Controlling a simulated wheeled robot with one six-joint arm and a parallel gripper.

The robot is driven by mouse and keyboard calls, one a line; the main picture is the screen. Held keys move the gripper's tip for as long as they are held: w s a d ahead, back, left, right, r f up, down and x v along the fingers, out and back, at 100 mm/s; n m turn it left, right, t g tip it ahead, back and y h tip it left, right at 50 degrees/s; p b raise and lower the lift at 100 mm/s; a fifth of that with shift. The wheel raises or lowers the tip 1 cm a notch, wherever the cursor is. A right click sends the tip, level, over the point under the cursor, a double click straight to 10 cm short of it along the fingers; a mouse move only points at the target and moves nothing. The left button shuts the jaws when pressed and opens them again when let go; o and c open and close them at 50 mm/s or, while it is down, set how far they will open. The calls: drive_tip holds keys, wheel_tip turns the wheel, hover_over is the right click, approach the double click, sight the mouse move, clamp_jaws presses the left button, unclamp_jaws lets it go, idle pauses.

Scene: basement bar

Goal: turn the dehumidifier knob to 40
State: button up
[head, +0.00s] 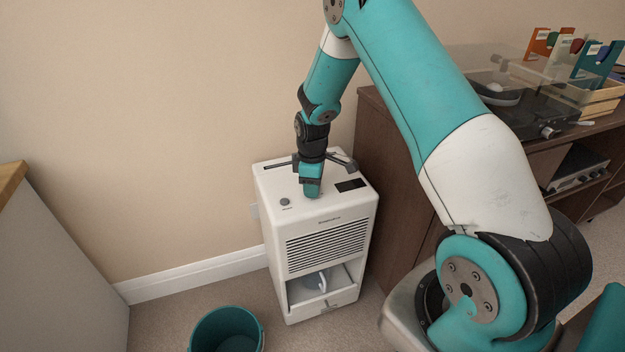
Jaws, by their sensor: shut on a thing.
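The white dehumidifier (327,229) stands upright on the carpet against the wall, with a front grille and an open bay below. Its top carries a small grey round button (285,202) at the left and a dark display panel (351,185) at the right. My gripper (312,191) points down onto the top between these two and is shut on the knob there. The knob and its scale are hidden behind the gripper, so I cannot read its setting.
A dark wood cabinet (392,190) stands close on the dehumidifier's right, with a turntable (517,105) and a wooden crate (590,98) on top. A teal bin (227,331) stands on the floor in front left. A pale counter (55,270) is at the left.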

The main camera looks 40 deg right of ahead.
drive_tip(key=m+p, duration=0.2)
drive_tip(key=m, duration=0.2)
drive_tip(key=shift+r+m, duration=0.1)
drive_tip(key=shift+m, duration=0.2)
drive_tip(key=m+p, duration=0.1)
drive_tip(key=m, duration=0.3)
drive_tip(key=shift+m+p, duration=0.3)
drive_tip(key=shift+p, duration=0.05)
drive_tip(key=m+p, duration=0.1)
drive_tip(key=m, duration=0.3)
drive_tip(key=shift+m, duration=0.3)
drive_tip(key=shift+m+p, duration=0.5)
drive_tip(key=shift+m, duration=1.6)
drive_tip(key=o, duration=0.9)
wheel_tip(320, 180, up, 17)
drive_tip(key=shift+r+p, duration=0.15)
drive_tip(key=shift+p, duration=0.6)
